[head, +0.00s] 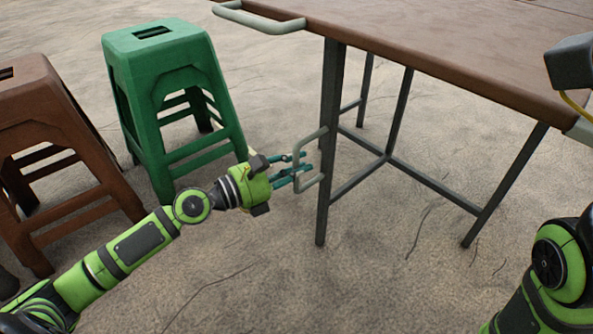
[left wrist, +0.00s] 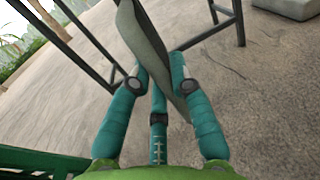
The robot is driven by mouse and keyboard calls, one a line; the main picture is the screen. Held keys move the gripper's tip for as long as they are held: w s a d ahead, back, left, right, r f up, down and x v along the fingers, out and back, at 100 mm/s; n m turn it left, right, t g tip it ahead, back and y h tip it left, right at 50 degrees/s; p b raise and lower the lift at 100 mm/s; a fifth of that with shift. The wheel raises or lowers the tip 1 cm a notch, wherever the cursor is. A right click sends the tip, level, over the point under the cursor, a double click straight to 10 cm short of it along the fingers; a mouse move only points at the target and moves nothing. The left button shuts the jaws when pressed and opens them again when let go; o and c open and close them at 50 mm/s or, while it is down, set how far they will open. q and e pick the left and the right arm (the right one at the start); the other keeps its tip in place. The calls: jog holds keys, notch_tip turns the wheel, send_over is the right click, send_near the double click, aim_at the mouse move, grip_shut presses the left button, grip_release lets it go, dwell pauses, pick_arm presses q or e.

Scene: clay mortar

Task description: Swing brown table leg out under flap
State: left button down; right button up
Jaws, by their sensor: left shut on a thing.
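The brown table (head: 440,45) stands at the upper right, on dark grey metal legs. Its near left leg (head: 331,110) is upright and carries a pale grey handle (head: 325,150) on its left side. My left gripper (head: 302,172) has its teal fingers closed around the handle's outer bar. In the left wrist view the handle (left wrist: 143,35) runs down between the fingers (left wrist: 160,90), which hold it from both sides. My right gripper is not visible; only parts of my right arm show at the right edge.
A green stool (head: 165,95) stands left of the table, close behind my left gripper. A brown stool (head: 55,150) stands at the far left, beside my left arm. A second pale handle (head: 258,20) sticks out from the tabletop's left edge. The floor in front of the leg is clear.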

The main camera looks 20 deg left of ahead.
pick_arm(q)
jog(key=shift+w+a+r, duration=0.1)
dwell(0.4)
jog(key=c, duration=1.1)
grip_release()
jog(key=shift+s+a, duration=0.15)
jog(key=shift+s, duration=0.1)
jog(key=v, duration=1.1)
jog(key=shift+a, duration=0.2)
jog(key=shift+s, duration=0.1)
